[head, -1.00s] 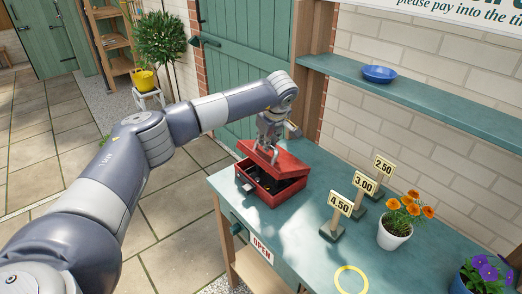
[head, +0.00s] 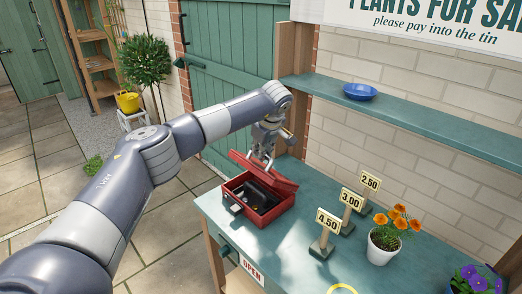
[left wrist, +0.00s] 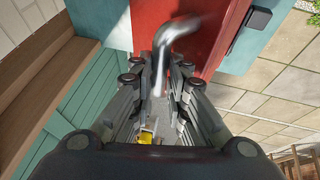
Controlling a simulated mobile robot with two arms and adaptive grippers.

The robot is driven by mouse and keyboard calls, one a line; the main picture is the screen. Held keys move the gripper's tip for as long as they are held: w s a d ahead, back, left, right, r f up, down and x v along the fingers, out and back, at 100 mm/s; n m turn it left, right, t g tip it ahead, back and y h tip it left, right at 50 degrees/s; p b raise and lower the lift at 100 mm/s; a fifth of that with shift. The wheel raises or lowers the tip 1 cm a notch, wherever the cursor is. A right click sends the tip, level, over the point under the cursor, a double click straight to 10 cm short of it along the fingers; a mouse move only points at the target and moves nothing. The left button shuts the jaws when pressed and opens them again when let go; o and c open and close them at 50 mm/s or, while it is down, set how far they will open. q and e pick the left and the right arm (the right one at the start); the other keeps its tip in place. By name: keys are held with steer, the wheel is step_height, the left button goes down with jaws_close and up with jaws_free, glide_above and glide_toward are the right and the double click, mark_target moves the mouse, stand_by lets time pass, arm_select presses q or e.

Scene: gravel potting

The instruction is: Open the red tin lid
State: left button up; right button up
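The red tin (head: 262,215) stands on the green counter, its dark inside showing. Its red lid (head: 272,175) is raised and tilted above the box, leaving a clear gap at the near left side. My left gripper (head: 264,158) reaches down to the top of the lid. In the left wrist view the lid (left wrist: 170,35) is close beyond the fingers, and its bent metal handle (left wrist: 175,32), a little blurred, runs between the nearly closed fingertips (left wrist: 159,80). How firmly they hold it is hard to see. My right gripper is not in view.
Price signs (head: 327,234) stand right of the tin on the counter (head: 290,256), with a pot of orange flowers (head: 383,246) and purple flowers (head: 478,279) beyond. A shelf (head: 420,122) with a blue bowl (head: 360,92) runs along the wall behind.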

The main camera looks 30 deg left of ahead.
arm_select(q)
steer(key=o, duration=0.4)
steer(key=shift+d+f, duration=0.3)
steer(key=shift+f, duration=0.1)
steer(key=shift+o, duration=0.2)
steer(key=shift+w+f, duration=0.1)
steer(key=shift+w, duration=0.25)
steer(key=shift+s+a+r, duration=0.15)
steer(key=shift+s+r, duration=0.1)
steer(key=shift+r, duration=0.15)
steer(key=v, duration=1.1)
steer(key=shift+d+r, duration=0.25)
steer(key=shift+s, duration=0.1)
steer(key=shift+f, duration=0.1)
